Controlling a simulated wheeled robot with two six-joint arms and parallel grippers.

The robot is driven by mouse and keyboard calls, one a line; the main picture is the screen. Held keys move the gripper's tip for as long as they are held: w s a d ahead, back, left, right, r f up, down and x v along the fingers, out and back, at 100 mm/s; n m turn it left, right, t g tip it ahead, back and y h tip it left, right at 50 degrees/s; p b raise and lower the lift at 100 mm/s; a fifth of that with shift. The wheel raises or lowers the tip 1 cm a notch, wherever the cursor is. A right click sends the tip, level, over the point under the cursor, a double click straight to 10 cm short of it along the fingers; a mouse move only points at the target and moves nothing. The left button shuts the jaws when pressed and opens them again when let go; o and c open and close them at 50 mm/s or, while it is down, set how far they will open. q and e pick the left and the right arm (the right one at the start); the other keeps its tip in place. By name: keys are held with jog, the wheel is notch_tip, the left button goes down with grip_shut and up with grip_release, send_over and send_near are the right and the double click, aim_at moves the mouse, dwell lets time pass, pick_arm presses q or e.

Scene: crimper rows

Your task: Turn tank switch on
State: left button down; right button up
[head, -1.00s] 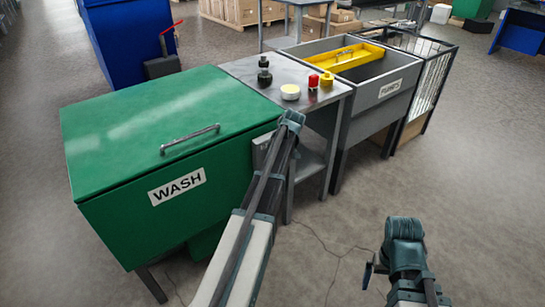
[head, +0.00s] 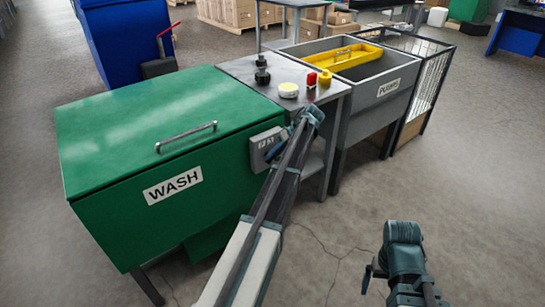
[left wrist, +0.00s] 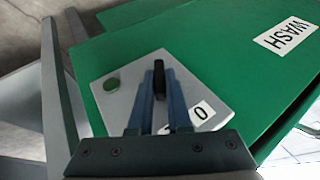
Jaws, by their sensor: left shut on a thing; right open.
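The green tank (head: 165,125) marked WASH stands at the left with its lid closed. A grey switch box (head: 262,140) is on its right side; it also shows in the left wrist view (left wrist: 140,65), with a green round part (left wrist: 111,84) and a white label (left wrist: 201,115) reading 0. The label's other end is hidden by a finger. My left gripper (head: 273,152) is at the box. In the left wrist view its blue fingers (left wrist: 158,84) are shut on the black switch handle (left wrist: 159,75). My right gripper (head: 373,272) is open and away from the tank.
A grey table (head: 240,69) beside the tank holds black fittings (head: 262,72), a pale round tin (head: 288,90), and red (head: 311,79) and yellow (head: 325,77) pieces. A grey basin (head: 360,100) holding a yellow tray (head: 345,62) stands beyond. The front floor is clear.

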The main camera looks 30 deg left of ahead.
pick_arm(q)
jog(key=shift+s, duration=0.1)
jog(key=c, duration=0.9)
grip_release()
jog(key=shift+o, duration=0.2)
jog(key=p+v, duration=1.1)
jog(key=v, duration=0.2)
jog(key=shift+w+d+r, duration=0.2)
jog(key=shift+w+r, duration=0.05)
jog(key=shift+w, duration=0.05)
